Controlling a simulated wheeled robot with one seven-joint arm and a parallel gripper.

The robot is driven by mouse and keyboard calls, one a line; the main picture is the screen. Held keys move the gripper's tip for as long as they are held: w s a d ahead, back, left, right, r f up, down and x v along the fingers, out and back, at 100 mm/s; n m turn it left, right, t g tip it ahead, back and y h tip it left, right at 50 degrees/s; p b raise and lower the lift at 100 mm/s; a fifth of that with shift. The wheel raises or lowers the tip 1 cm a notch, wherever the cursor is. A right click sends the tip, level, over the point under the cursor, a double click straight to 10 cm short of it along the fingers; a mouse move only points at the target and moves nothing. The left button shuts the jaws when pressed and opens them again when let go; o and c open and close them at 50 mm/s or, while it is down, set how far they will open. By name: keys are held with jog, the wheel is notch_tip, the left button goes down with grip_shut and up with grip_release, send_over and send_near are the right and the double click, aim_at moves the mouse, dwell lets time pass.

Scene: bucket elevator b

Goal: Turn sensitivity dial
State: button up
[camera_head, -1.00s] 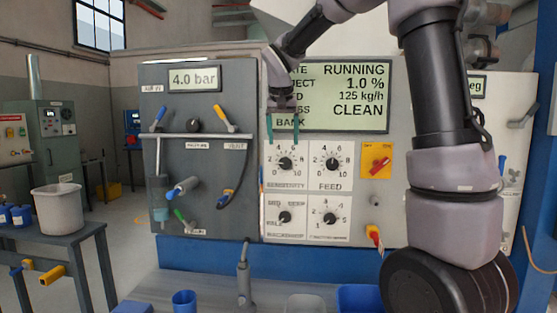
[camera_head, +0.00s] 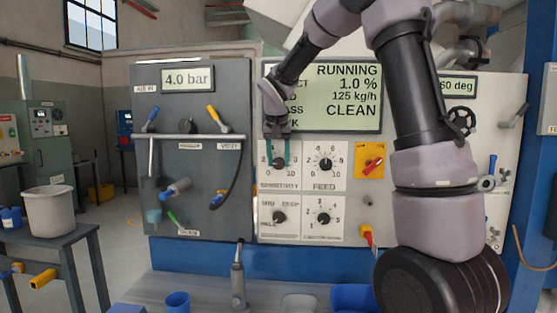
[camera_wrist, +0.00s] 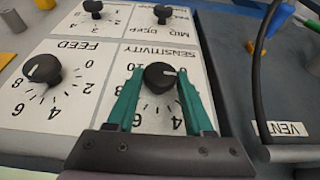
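The sensitivity dial (camera_head: 279,164) is a black round knob on a white scale plate, at the upper left of a group of dials. In the wrist view the green fingers of my gripper (camera_wrist: 160,74) are apart, one on each side of the knob. Whether they touch it I cannot tell. The fingers hide part of the scale.
The feed dial (camera_head: 326,164) sits right beside it, with two more dials below. A red switch on a yellow plate (camera_head: 370,161) is farther right. The display (camera_head: 340,97) above reads RUNNING and CLEAN. A dark hose (camera_wrist: 259,70) runs beside the panel in the wrist view.

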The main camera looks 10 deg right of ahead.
grip_shut()
jog(key=shift+d+y, duration=0.15)
jog(key=shift+y, duration=0.15)
jog(key=shift+d+t+y, duration=0.15)
jog(key=shift+t+y, duration=0.15)
jog(key=shift+y, duration=0.3)
jog(key=y, duration=0.1)
jog(key=m+t+y, duration=0.1)
jog(key=y, duration=0.1)
jog(key=shift+s+d+f, duration=0.15)
jog(key=shift+d, duration=0.1)
jog(key=shift+d+f+m+t+y, duration=0.1)
jog(key=shift+m+t+y, duration=0.2)
jog(key=shift+t+y, duration=0.5)
jog(key=shift+y, duration=0.5)
